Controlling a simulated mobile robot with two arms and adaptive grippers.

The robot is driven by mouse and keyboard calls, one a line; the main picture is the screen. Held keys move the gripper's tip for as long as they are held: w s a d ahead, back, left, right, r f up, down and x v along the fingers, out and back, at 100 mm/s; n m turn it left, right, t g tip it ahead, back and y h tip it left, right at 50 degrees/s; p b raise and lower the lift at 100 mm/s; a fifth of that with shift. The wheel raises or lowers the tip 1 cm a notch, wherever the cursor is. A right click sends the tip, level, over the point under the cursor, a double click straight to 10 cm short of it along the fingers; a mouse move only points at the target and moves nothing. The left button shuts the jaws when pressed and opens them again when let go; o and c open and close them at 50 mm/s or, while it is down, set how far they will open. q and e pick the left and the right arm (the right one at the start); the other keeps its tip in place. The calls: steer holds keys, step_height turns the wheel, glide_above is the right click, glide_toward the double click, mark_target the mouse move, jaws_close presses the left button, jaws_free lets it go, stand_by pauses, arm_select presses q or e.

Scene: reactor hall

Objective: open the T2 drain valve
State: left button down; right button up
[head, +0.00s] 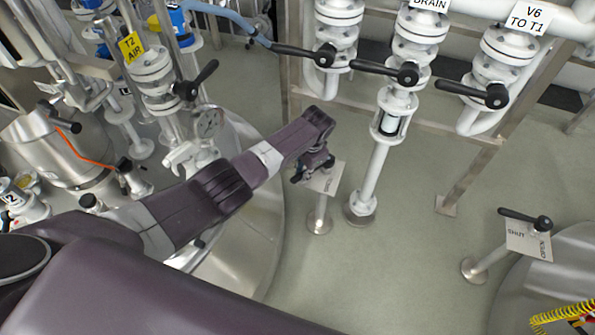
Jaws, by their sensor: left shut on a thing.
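My left gripper (313,170) is low beside the steel tank in the middle, at the head of a short floor-stand valve. The stand's plate (328,180) shows just past my fingers, its lettering too small to read surely. My gripper is shut on the stand's handle, which my fingers and wrist mostly hide; I cannot tell its angle. No T2 drain label is readable on this stand. A separate pipe valve under a cut-off "DRAIN" label (430,5) has a black lever (388,70) at the top. My right gripper is out of view.
A similar floor stand with a SHUT/OPEN plate (528,240) and black handle (525,218) stands at right. A yellow "T2 AIR" tag (131,47) hangs upper left. A vertical drain pipe (375,170) is close right of my gripper. The floor between is clear.

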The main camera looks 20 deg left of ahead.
arm_select(q)
steer(key=shift+s+d+f, duration=0.15)
steer(key=shift+s+d, duration=0.2)
steer(key=shift+d, duration=0.05)
steer(key=c, duration=1.8)
jaws_free()
steer(key=shift+w, duration=0.1)
steer(key=shift+a, duration=0.1)
steer(key=shift+w+r, duration=0.1)
steer(key=shift+r, duration=0.55)
steer(key=r, duration=0.3)
steer(key=s+d+r, duration=0.1)
steer(key=r, duration=0.3)
steer(key=d+r, duration=0.1)
steer(key=r, duration=0.2)
steer(key=shift+s+r, duration=0.15)
steer(key=shift+r, duration=0.2)
